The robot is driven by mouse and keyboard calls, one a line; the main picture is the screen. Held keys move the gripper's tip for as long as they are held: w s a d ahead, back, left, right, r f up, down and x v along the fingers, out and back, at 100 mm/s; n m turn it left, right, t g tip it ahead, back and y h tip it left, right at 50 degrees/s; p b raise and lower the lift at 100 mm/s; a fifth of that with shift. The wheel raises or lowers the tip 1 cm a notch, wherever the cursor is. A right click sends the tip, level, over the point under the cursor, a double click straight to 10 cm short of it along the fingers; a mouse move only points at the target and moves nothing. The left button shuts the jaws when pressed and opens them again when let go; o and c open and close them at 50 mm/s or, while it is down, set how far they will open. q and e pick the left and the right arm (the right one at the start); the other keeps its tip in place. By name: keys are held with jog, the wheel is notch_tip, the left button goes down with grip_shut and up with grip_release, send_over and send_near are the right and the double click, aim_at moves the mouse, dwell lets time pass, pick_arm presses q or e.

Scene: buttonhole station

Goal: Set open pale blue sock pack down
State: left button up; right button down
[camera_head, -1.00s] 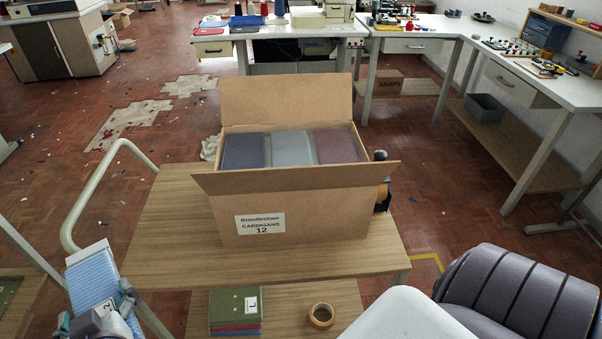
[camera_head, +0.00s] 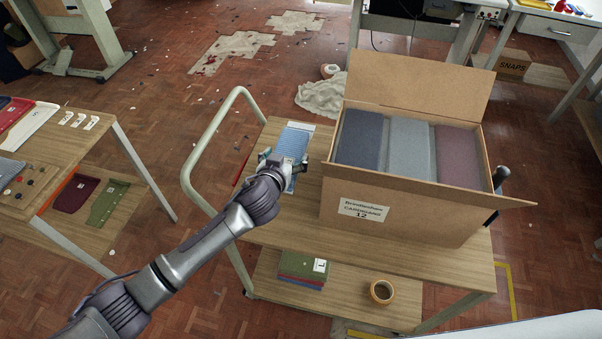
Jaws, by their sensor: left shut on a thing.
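The pale blue sock pack (camera_head: 293,143) is at the left part of the trolley's wooden top (camera_head: 275,236), left of the open cardboard box. It has a ribbed pale blue face and a whitish far end. My left gripper (camera_head: 282,164) is shut on its near part, and the fingers hide some of it. I cannot tell whether the pack touches the trolley top or hangs just above it.
The open cardigan box (camera_head: 400,208) holds dark blue, grey and maroon packs. The lower shelf holds folded packs (camera_head: 302,269) and a tape roll (camera_head: 382,291). A curved rail (camera_head: 189,172) edges the trolley's left. Another table (camera_head: 66,165) stands left.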

pick_arm(q)
jog(key=shift+f+b, duration=0.4)
jog(key=shift+f, duration=3.1)
jog(key=shift+f, duration=0.25)
jog(key=o, duration=1.1)
jog(key=shift+o, duration=0.2)
jog(key=shift+r, duration=0.25)
jog(key=v, duration=1.2)
jog(key=shift+r, duration=0.1)
